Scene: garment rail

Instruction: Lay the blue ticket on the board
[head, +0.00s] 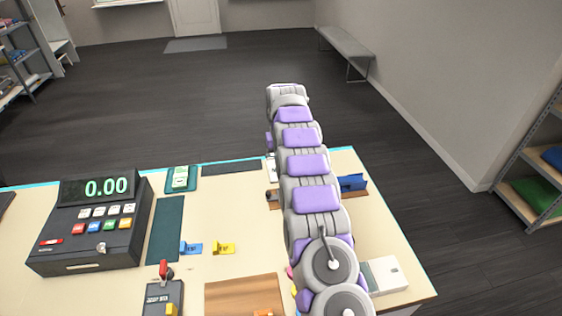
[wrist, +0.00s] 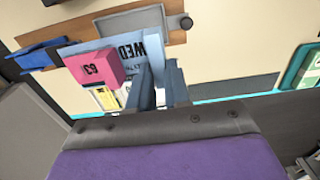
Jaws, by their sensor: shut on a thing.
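My gripper (wrist: 159,72) shows in the wrist view with its two blue-grey fingers close together on a light blue ticket (wrist: 128,52) printed "WED". A pink tab marked "63" (wrist: 90,68) overlaps this ticket; I cannot tell whether it is attached. In the head view my arm hides the gripper and held ticket. A small blue ticket-like piece (head: 190,248) lies on the counter left of my arm, beside a yellow one (head: 223,248). A brown wooden board (head: 240,291) lies at the near edge, partly cut off.
A cash register (head: 90,222) stands at the left, with a dark green mat (head: 166,230) beside it. A wooden strip with a blue item (head: 352,182) lies under my arm. A white box (head: 384,275) is at the right. Bare counter (head: 235,205) shows left of my arm.

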